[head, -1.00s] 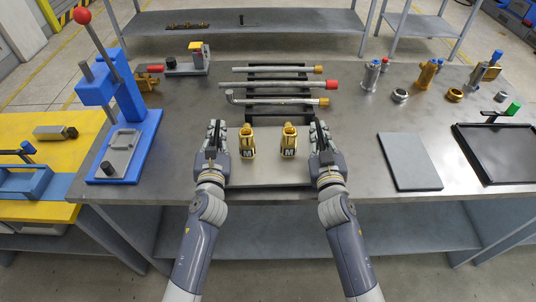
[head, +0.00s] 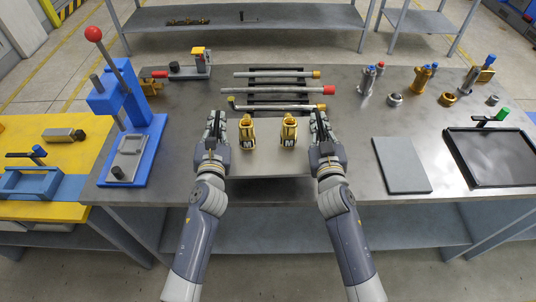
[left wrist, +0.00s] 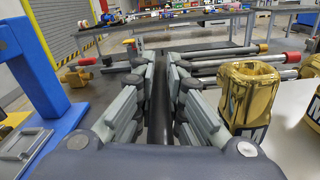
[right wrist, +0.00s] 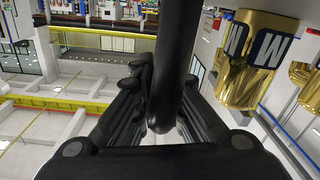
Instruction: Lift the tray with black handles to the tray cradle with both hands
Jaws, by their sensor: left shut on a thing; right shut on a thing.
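The light grey tray (head: 268,165) is level between my two hands at the front of the bench, bearing two gold parts marked M (head: 247,132) (head: 289,130). My left gripper (head: 215,122) is shut on its left black handle, a dark bar between the fingers in the left wrist view (left wrist: 160,105). My right gripper (head: 319,122) is shut on the right black handle, which shows in the right wrist view (right wrist: 175,60). The gold parts stand upright. I cannot tell for sure which thing is the tray cradle; the tray's underside is hidden.
A black rack (head: 275,82) with several rods lies just behind the tray. A blue press (head: 130,115) stands left. A grey plate (head: 401,165) and a black-rimmed tray (head: 490,183) lie right. Several metal fittings stand at the back right.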

